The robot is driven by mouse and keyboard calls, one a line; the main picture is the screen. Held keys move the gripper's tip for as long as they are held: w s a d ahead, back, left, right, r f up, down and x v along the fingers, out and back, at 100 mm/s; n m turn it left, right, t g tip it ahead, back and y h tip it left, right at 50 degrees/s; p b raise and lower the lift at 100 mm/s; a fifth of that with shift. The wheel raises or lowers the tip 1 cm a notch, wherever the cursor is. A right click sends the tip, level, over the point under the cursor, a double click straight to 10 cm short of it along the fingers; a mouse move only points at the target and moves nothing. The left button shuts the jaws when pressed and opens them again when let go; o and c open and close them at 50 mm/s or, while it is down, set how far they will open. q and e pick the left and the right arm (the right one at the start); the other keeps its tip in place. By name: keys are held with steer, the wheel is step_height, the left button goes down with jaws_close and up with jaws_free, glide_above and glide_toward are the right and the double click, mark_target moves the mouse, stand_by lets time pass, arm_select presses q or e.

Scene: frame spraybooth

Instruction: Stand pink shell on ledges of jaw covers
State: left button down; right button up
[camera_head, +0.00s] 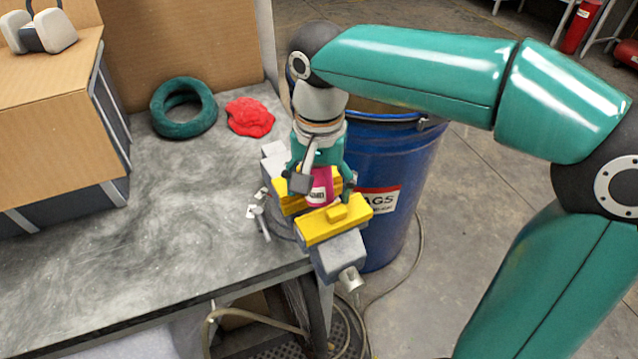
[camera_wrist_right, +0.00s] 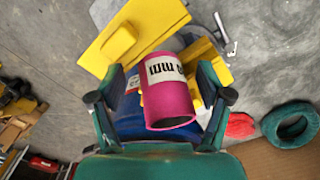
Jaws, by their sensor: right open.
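The pink shell (camera_head: 320,190), with a white lettered label, is at the bench vise between two yellow jaw covers. The near cover (camera_head: 350,206) and the far cover (camera_head: 290,197) sit on the grey vise jaws. In the right wrist view, the pink shell (camera_wrist_right: 170,112) stands between the spread fingers of my right gripper (camera_wrist_right: 160,84), with the yellow jaw cover (camera_wrist_right: 120,40) beyond it. My right gripper (camera_head: 317,180) is open around the shell in the head view. Whether the shell's base rests on the ledges is hidden. My left gripper is out of view.
The vise (camera_head: 338,258) is at the right corner of the grey bench (camera_head: 160,240). A blue drum (camera_head: 395,220) stands behind it. A red rag (camera_head: 249,117) and a dark green ring (camera_head: 184,108) lie farther back. A cardboard-topped box (camera_head: 50,110) stands left. The bench middle is clear.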

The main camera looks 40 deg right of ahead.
mark_target(319, 179)
steer(key=shift+r, duration=0.1)
step_height(319, 179, up, 12)
stand_by(0.5)
